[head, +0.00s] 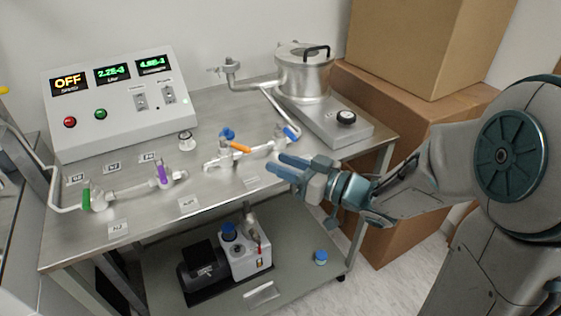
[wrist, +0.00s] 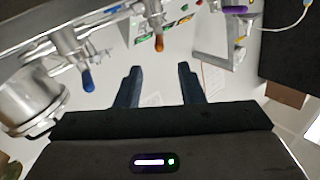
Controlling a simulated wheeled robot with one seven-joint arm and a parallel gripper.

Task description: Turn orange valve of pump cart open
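The orange valve handle (head: 240,148) sits on the glass piping at the middle of the cart's steel top (head: 205,120). In the wrist view the orange handle (wrist: 159,43) lies beyond my fingertips, roughly in line with the gap between them. My gripper (head: 280,166) is to the right of the orange handle in the head view, apart from it. In the wrist view my gripper (wrist: 160,76) has its two fingers wide apart with nothing between them.
A blue handle (head: 291,133) is close above my gripper; another blue one (head: 228,133) sits beside the orange. Purple (head: 162,174) and green (head: 86,198) handles are further left. A metal pot (head: 303,78) and control box (head: 115,103) stand behind. Cardboard boxes (head: 395,125) stand right.

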